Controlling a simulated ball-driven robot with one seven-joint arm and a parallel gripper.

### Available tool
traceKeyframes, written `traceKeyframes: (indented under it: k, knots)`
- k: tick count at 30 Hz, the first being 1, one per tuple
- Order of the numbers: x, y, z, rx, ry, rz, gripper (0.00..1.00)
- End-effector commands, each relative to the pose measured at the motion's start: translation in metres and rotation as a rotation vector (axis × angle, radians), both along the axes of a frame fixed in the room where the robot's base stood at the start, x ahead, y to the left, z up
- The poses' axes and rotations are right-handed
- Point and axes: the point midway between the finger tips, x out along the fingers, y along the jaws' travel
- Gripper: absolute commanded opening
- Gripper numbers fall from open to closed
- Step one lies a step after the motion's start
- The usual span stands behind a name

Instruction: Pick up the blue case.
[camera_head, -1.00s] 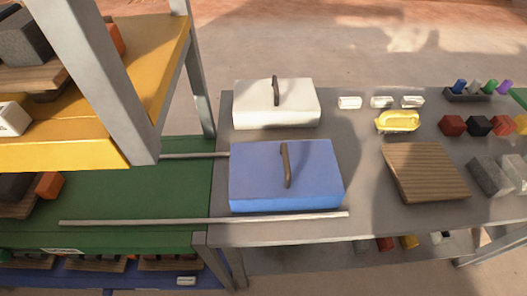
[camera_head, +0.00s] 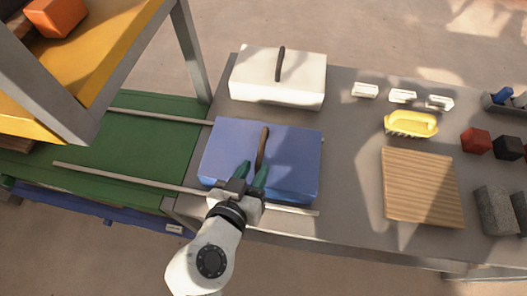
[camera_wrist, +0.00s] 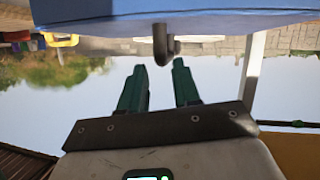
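The blue case (camera_head: 290,160) lies flat on the grey table, with a brown handle (camera_head: 263,148) on its top. My gripper (camera_head: 252,172) is over the front part of the case, just in front of the handle. Its two green fingers are apart with nothing visible between them. In the wrist view the fingers of my gripper (camera_wrist: 160,82) are open. The blue case (camera_wrist: 180,20) fills the top edge there, and the end of the handle (camera_wrist: 160,44) shows beyond the fingertips.
A white case (camera_head: 300,85) stands behind the blue one. A wooden board (camera_head: 422,188), a yellow brush-like item (camera_head: 411,123) and small blocks lie to the right. Two pale rails (camera_head: 110,178) run across the green shelf (camera_head: 60,150) at left. A yellow shelf (camera_head: 125,50) stands upper left.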

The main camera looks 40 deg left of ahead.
Motion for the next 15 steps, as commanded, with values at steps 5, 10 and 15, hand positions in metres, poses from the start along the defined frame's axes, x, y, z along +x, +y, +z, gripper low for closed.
traceKeyframes:
  k: [5, 10, 15]
  knots:
    - [0.009, 0.003, -0.005, -0.002, 0.001, -0.001, 0.32]
    - [0.025, 0.011, -0.019, -0.004, 0.002, -0.002, 0.32]
    - [0.042, 0.018, -0.028, -0.001, 0.002, -0.001, 0.32]
